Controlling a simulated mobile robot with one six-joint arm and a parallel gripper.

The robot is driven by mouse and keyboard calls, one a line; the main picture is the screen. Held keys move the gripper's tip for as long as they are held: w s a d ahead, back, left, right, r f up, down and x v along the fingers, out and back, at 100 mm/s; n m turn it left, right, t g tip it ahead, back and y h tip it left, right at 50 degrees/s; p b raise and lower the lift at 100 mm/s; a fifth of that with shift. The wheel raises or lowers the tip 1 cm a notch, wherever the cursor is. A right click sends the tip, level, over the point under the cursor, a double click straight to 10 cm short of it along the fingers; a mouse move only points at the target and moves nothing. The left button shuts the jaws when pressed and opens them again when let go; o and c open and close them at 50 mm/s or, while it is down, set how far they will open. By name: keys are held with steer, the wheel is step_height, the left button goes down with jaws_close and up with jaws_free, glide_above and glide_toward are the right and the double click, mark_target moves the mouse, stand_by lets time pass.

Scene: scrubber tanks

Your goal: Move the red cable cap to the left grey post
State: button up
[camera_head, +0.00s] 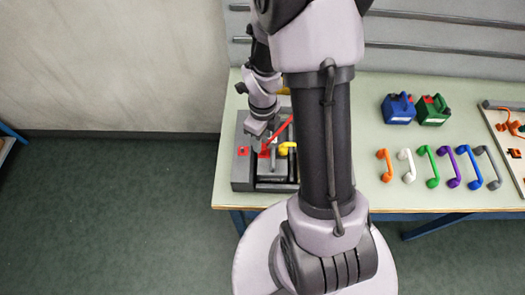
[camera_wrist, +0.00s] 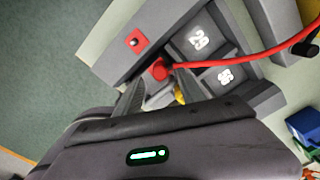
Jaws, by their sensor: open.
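The red cable cap (camera_wrist: 160,70) sits on a dark grey unit and ends a red cable that runs off to the right in the wrist view. It also shows in the head view (camera_head: 264,154), just below my gripper (camera_head: 263,131). In the wrist view my gripper (camera_wrist: 160,84) is open, its fingertips on either side of the cap. I cannot tell whether they touch it. A grey block (camera_wrist: 120,55) with a red marking (camera_wrist: 137,39) lies left of the cap. I cannot clearly single out the left grey post; my gripper hides part of the unit.
A yellow piece (camera_head: 287,148) lies close to the right of the cap. Two blocks numbered 29 (camera_wrist: 199,40) and 96 or 98 (camera_wrist: 225,77) are beside it. A blue box (camera_head: 398,108), a green box (camera_head: 433,110) and several coloured handles stand on the table further right.

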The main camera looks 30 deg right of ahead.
step_height(320, 180, down, 5)
steer(key=b, duration=0.4)
steer(key=shift+b, duration=0.65)
stand_by(0.8)
jaws_close()
stand_by(1.0)
steer(key=shift+r, duration=0.2)
steer(key=shift+r+p, duration=2)
steer(key=shift+r, duration=0.85)
